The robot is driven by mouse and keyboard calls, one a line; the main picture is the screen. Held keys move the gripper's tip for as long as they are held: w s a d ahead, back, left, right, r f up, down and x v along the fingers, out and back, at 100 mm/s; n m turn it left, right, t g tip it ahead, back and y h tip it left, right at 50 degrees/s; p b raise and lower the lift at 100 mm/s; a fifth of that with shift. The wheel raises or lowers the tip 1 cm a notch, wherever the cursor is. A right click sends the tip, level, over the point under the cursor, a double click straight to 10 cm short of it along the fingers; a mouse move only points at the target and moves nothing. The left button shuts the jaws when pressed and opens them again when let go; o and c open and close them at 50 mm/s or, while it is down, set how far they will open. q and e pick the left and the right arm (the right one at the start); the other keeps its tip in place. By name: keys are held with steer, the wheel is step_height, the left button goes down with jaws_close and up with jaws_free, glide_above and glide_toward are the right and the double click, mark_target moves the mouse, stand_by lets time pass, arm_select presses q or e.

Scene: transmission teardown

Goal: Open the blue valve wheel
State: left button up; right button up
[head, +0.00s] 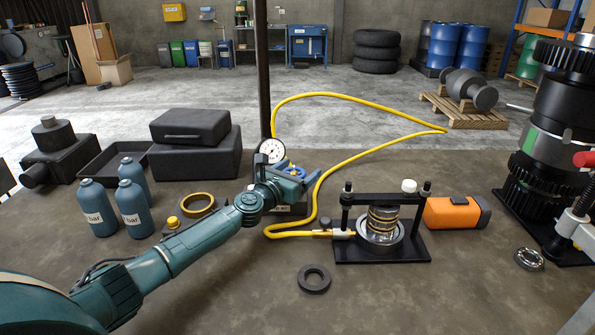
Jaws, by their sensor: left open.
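The blue valve wheel (298,171) stands beside a round white pressure gauge (271,150), on a dark block (292,209) near the middle of the head view. My left gripper (296,183) is open at the wheel, and its body covers part of the valve. The frame does not show clearly whether its fingers touch the wheel. A yellow hose (333,174) runs from the valve area to a black press-like fixture (383,258) with a stack of rings on it. My right gripper is not in view.
Several teal bottles (133,211) stand left of my left arm. A yellow ring (197,205) lies beside that arm. A dark post (263,70) rises behind the gauge. A black ring (314,279) lies in front, and a tall geared assembly (560,130) stands at right.

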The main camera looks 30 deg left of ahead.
arm_select(q)
steer(key=c, duration=1)
